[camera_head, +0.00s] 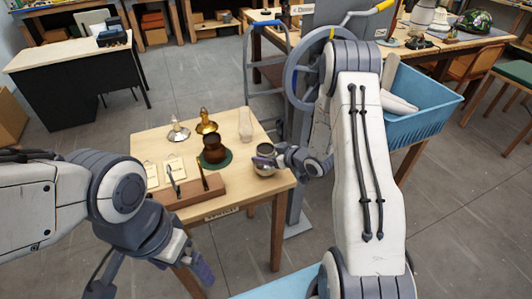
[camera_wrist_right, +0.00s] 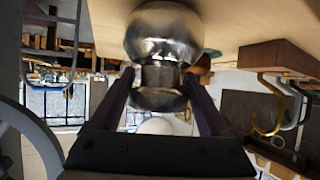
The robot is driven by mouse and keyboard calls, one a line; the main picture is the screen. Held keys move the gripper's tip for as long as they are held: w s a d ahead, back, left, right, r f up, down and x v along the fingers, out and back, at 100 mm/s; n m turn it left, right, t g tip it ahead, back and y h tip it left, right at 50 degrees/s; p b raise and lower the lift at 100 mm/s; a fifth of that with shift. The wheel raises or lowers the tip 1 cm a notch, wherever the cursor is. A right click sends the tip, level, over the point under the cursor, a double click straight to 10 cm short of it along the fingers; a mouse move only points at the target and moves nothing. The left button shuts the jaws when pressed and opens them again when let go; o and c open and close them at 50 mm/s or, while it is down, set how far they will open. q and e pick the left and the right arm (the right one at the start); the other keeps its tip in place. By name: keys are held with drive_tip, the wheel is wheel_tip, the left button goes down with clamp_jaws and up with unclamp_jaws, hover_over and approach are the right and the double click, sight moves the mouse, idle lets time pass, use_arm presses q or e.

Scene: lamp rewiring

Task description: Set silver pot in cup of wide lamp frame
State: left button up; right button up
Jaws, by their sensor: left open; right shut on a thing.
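The silver pot (camera_head: 263,169) is a round, shiny vessel with a narrow waist. It is held over the right edge of the small wooden table. In the right wrist view the pot (camera_wrist_right: 164,38) is close up, its waist between the two fingers. My right gripper (camera_head: 276,160) is shut on it from the right. My left gripper (camera_head: 200,264) is open and empty, low in front of the table, with its tip partly seen. A wooden base (camera_head: 190,194) with upright hooked rods stands at the table's front. I cannot tell which piece is the wide lamp frame or see its cup.
Brass (camera_head: 206,125) and silver (camera_head: 178,133) lamp pieces and a clear glass piece (camera_head: 246,124) stand behind.

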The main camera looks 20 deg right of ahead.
drive_tip(key=shift+f, duration=0.1)
drive_tip(key=shift+f+b, duration=0.15)
drive_tip(key=shift+b, duration=0.15)
drive_tip(key=o, duration=1.6)
drive_tip(key=b+v, duration=0.1)
drive_tip(key=v, duration=0.4)
drive_tip(key=b+v, duration=0.1)
drive_tip(key=v, duration=0.4)
drive_tip(key=shift+s+d, duration=0.15)
drive_tip(key=shift+d, duration=0.15)
